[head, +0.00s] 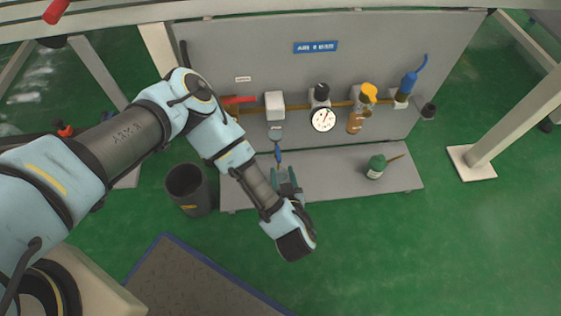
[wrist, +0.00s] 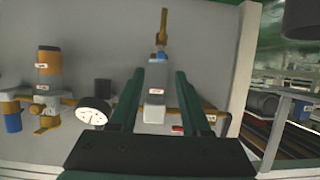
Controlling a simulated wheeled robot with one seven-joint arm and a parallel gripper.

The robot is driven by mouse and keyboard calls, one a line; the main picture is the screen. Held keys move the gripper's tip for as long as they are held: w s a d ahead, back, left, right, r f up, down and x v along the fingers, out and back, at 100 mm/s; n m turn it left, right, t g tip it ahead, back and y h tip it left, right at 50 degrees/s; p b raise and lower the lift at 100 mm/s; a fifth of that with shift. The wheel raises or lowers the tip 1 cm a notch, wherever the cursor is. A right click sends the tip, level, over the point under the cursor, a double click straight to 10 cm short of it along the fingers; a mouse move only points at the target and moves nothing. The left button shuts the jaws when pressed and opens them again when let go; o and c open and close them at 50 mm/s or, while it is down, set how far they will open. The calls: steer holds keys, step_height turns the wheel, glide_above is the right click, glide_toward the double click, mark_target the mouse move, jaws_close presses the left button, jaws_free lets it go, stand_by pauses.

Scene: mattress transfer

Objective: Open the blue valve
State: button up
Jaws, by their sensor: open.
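The blue valve (head: 408,82) is at the right end of the pipe on the grey panel, with its blue lever (head: 421,63) slanting up to the right. In the wrist view, which looks upside down, a blue part at the far left edge (wrist: 13,122) seems to be this valve. My gripper (head: 284,172) is low in front of the panel, well left of the valve. In the wrist view its fingers (wrist: 155,88) are open. A grey block with a blue and brass fitting shows between and beyond them. I cannot tell how close it is.
A green bottle (head: 376,167) stands on the grey base plate (head: 330,190). A dark bin (head: 188,187) stands left. A beige post (head: 487,125) is right.

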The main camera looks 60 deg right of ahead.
steer(key=p+v, duration=0.4)
steer(key=v, duration=0.1)
steer(key=shift+a, duration=0.1)
stand_by(0.7)
